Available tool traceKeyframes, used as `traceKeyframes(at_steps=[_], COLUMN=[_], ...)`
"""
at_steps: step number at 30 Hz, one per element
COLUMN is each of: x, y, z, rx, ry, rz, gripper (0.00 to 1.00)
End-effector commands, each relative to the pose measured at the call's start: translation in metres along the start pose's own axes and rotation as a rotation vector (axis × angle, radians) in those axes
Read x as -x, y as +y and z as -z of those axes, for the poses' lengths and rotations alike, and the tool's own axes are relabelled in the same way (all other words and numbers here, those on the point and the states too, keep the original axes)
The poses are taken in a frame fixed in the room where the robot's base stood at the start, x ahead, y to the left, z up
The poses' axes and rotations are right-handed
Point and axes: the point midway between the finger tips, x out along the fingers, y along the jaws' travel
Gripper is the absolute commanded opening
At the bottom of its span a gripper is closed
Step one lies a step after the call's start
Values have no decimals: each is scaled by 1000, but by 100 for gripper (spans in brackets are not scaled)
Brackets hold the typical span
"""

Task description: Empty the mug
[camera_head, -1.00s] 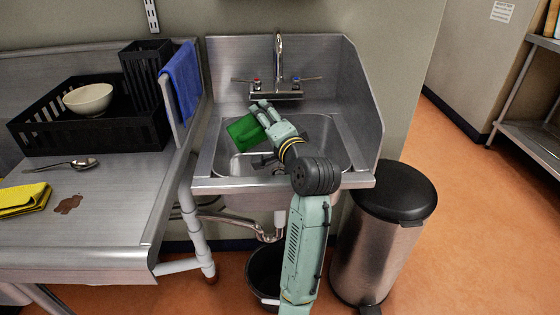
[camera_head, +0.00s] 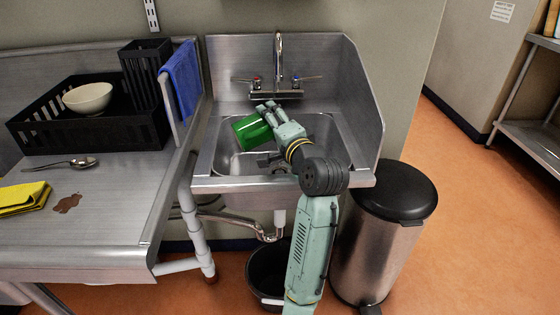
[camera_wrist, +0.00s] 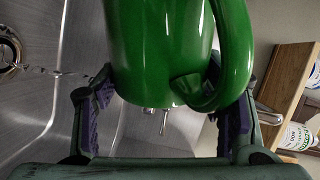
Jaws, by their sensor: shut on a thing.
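A green mug (camera_head: 250,132) is held tilted over the sink basin, at its left part. My gripper (camera_head: 266,134) is shut on the mug, with a finger on either side of it. In the wrist view my gripper (camera_wrist: 168,100) grips the glossy mug (camera_wrist: 158,45), whose handle (camera_wrist: 238,50) is toward the right. The mug's opening and inside are hidden in both views. The sink (camera_head: 328,140) is steel, with its drain (camera_wrist: 8,54) at the left of the wrist view. A thin, shiny dark trail (camera_wrist: 50,72) lies between drain and mug; I cannot tell what it is.
A faucet (camera_head: 279,60) stands behind the basin. The left counter holds a black rack (camera_head: 60,133) with a bowl (camera_head: 88,98), a spoon (camera_head: 80,162), a yellow cloth (camera_head: 22,198) and a brown spill (camera_head: 66,203). A bin (camera_head: 378,250) stands at the right.

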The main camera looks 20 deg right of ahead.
Motion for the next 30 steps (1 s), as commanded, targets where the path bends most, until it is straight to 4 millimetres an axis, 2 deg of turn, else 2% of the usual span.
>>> traceKeyframes(at_steps=[17, 30], x=[2, 2], y=[7, 5], z=[6, 5], rx=[-70, -123], ry=[-5, -12], rz=[2, 3], gripper=[3, 3])
